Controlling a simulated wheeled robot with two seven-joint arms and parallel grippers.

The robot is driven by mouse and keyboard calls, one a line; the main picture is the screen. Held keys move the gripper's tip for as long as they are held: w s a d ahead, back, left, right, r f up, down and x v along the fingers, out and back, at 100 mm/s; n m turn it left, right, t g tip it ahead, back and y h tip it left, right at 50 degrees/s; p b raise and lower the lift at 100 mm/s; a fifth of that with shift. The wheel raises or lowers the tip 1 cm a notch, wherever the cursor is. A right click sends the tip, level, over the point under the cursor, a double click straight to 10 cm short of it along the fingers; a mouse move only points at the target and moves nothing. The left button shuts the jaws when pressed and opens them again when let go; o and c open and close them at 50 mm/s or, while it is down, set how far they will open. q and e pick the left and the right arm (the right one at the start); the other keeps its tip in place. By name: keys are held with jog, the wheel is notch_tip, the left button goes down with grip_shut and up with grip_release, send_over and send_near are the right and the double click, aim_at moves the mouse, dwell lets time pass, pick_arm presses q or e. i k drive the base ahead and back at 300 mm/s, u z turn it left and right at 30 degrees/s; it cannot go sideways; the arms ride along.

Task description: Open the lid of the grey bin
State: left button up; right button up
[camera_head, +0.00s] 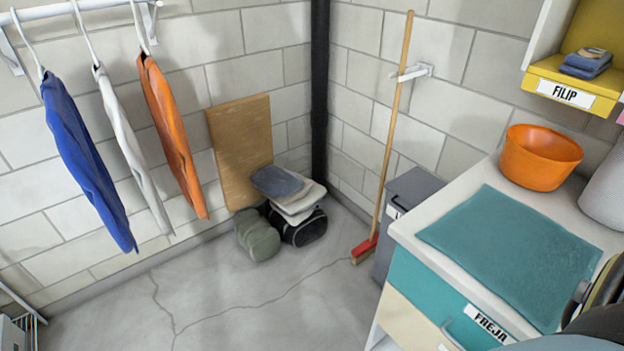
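The grey bin (385,255) stands on the floor, tucked between the broom and the white-topped drawer unit. Its flat dark grey lid (415,187) looks shut. A small white label shows on its front near the top. The drawer unit hides the bin's right side and part of its front.
A broom (395,110) with a red head leans just left of the bin. The drawer unit (402,228) bears a teal mat (510,250) and an orange bowl (540,158). Bags and folded cloths (290,200) lie in the corner. The floor (250,305) in front is clear.

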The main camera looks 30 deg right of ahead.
aim_at(416, 185)
jog(key=u, duration=0.1)
jog(key=i, duration=1.3)
jog(key=z, duration=1.3)
jog(key=i, duration=0.55)
jog(key=z, duration=0.6)
